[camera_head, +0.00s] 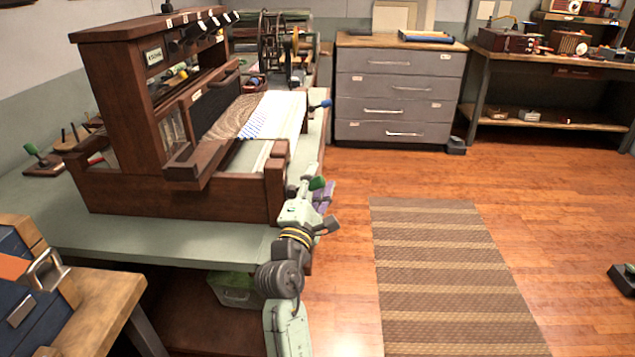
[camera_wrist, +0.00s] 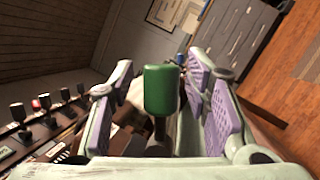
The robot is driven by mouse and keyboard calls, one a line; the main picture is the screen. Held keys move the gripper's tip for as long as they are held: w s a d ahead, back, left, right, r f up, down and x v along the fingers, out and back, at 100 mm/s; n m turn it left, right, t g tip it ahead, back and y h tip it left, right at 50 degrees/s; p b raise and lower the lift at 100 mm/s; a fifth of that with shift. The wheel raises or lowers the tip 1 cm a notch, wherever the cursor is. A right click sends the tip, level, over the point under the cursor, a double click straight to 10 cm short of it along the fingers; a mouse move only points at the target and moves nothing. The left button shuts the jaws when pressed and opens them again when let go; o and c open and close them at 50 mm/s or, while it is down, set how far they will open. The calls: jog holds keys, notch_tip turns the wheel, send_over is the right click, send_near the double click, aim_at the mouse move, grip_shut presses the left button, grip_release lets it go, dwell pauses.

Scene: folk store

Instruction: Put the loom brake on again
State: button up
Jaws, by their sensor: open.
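The wooden loom (camera_head: 180,195) stands on a pale green bench, with striped cloth (camera_head: 262,118) on it. A lever with a green handle (camera_head: 317,183) shows at the loom's front right side. I take it to be the brake lever. In the wrist view the green handle (camera_wrist: 161,92) stands between the two purple finger pads of my gripper (camera_wrist: 160,66), with space visible on both sides. My gripper (camera_head: 322,193) is open, beside the loom's right front corner post. The lever's base is hidden behind my gripper.
A blue-knobbed lever (camera_head: 320,105) sticks out farther back on the loom's right side. A grey drawer cabinet (camera_head: 395,95) stands behind. Floor around the striped rug (camera_head: 440,270) is mostly clear.

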jog(key=v, duration=1.2)
dwell(0.6)
